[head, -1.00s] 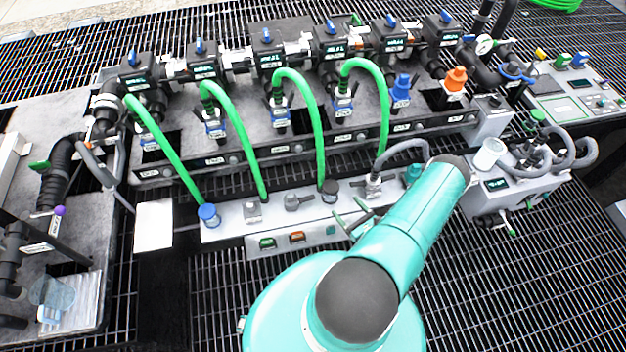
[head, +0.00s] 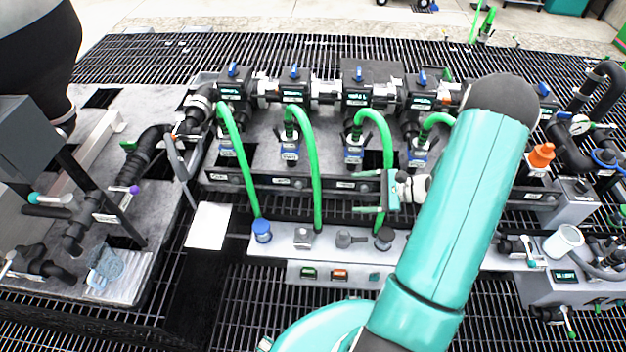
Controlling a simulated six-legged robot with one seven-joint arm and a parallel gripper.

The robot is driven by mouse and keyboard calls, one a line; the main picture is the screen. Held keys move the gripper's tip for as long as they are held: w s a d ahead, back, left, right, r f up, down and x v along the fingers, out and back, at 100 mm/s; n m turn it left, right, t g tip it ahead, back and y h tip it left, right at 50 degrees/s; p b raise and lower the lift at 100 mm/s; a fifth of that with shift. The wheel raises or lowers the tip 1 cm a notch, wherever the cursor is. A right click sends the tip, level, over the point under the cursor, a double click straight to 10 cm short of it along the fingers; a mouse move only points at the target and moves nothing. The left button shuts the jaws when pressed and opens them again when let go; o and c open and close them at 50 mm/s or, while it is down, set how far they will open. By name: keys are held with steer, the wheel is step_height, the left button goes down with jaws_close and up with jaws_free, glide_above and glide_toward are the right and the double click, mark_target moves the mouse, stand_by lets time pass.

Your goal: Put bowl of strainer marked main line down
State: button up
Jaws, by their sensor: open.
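A translucent bluish cup (head: 106,268), which looks like the strainer bowl, is at the lower left on a pale ribbed pad (head: 128,287). Black pipework that looks like the strainer line (head: 80,222) runs just above and left of it, with a white tag (head: 104,218) too small to read. My gripper (head: 360,191) is open and empty, its teal fingers pointing left. It is in front of the valve manifold, far to the right of the cup and apart from it. My arm hides part of the manifold's right side.
Green hoses (head: 312,165) arch from the manifold to a grey front panel (head: 284,246), close to my gripper. A white plate (head: 208,226) lies between the panel and the left bench (head: 165,150). A white cup (head: 563,241) stands at right. Dark grating surrounds the benches.

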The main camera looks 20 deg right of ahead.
steer(key=s+a+r+n+g+h, duration=0.35)
steer(key=a+r+n+g, duration=0.5)
steer(key=a+r, duration=0.6)
steer(key=s+a+r+n+t+h, duration=0.3)
steer(key=s+r+n+h, duration=0.1)
steer(key=r, duration=0.4)
steer(key=s+a+r+n+t+h, duration=0.3)
steer(key=s+r+n, duration=0.3)
steer(key=r, duration=0.2)
steer(key=shift+a+n+h, duration=0.3)
steer(key=shift+n+h, duration=0.05)
steer(key=shift+h, duration=0.4)
